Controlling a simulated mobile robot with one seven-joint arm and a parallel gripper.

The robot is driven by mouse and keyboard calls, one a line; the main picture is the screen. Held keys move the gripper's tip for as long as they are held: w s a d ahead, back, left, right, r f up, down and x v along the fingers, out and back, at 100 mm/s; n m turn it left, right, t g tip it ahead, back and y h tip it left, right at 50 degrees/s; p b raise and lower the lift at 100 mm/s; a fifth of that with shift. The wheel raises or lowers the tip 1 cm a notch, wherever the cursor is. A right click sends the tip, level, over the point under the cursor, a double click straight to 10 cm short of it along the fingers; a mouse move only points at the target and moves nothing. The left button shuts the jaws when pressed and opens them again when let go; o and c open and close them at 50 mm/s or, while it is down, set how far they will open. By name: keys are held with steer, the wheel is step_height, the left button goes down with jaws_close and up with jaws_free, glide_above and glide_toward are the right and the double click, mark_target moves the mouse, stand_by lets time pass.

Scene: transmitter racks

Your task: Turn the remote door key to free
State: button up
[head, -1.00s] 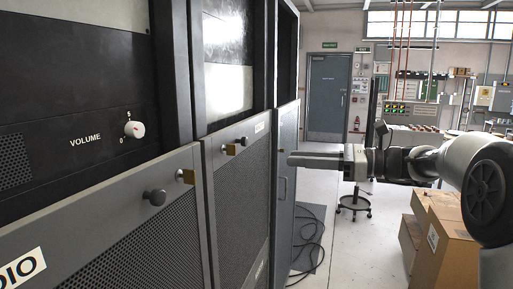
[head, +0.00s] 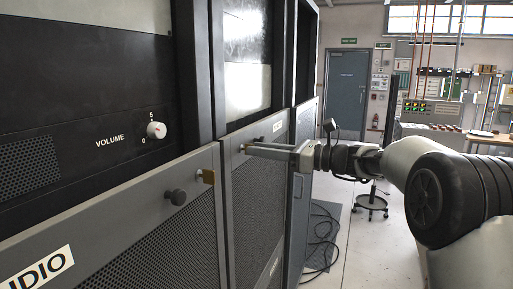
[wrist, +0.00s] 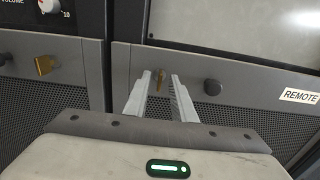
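The remote door (wrist: 235,66) is a grey panel with mesh and a white REMOTE label (wrist: 300,96) in the wrist view. Its small brass key (wrist: 161,79) stands out near the door's upper left corner, with a dark round knob (wrist: 213,87) to its right. My gripper (wrist: 161,76) is open, its two pale fingers pointing at the door with the key showing between their tips. I cannot tell whether the fingers touch the key. In the head view my gripper (head: 247,149) reaches left to the door's upper part, and its fingers largely hide the key there.
The audio door (head: 130,225), left of the remote door, has its own brass key (head: 208,177) and dark knob (head: 177,197). A white volume knob (head: 156,130) sits above. Cables (head: 322,235) lie on the floor and a stool (head: 371,203) stands behind my arm.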

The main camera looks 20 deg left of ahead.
steer(key=shift+a, duration=0.75)
jaws_close()
